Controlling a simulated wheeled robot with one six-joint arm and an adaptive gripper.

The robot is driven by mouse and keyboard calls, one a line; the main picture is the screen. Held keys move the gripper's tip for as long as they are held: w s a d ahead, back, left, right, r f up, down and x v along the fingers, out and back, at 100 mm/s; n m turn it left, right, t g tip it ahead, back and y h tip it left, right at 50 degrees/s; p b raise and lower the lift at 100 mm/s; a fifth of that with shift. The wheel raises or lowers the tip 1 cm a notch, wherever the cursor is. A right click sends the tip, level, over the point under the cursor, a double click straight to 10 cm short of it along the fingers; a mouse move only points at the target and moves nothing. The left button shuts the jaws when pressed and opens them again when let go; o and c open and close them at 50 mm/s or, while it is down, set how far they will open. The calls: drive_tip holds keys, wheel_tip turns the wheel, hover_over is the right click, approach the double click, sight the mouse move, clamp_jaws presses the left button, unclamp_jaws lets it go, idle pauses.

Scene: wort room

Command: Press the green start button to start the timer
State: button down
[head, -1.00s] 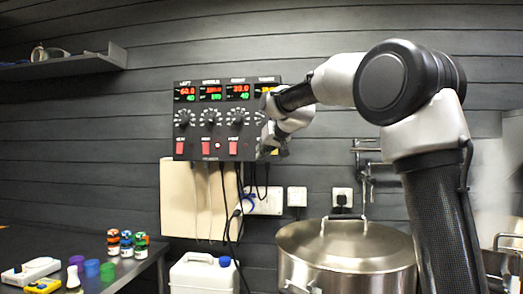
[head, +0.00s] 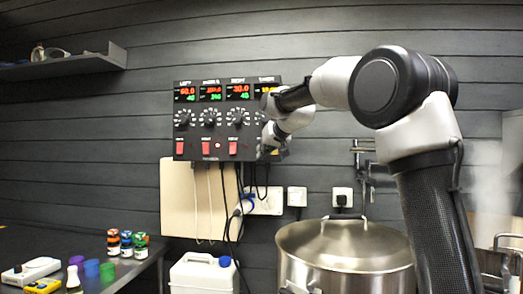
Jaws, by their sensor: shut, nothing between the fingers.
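A black control panel (head: 222,147) hangs on the wall, with several displays, a row of knobs and red switches below them. Its rightmost section has a yellow display (head: 267,89). My gripper (head: 266,153) is shut and empty at the lower right of the panel, in front of that section. The green start button cannot be made out; my gripper and wrist cover much of that area. I cannot tell whether the fingertips touch the panel.
A steel pot with a lid (head: 345,246) stands below my arm. A white jerrycan (head: 203,275) stands below the panel, where cables hang down. A table at left holds small bottles (head: 126,244) and meters (head: 32,270). A shelf (head: 75,66) is at upper left.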

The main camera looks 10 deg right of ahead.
drive_tip(key=shift+w, duration=0.2)
idle(0.5)
drive_tip(key=shift+s+a, duration=0.25)
drive_tip(key=shift+s, duration=0.5)
drive_tip(key=s, duration=0.1)
drive_tip(key=s+a, duration=0.1)
drive_tip(key=s, duration=0.1)
drive_tip(key=s+a, duration=0.1)
drive_tip(key=shift+s, duration=0.3)
idle(0.5)
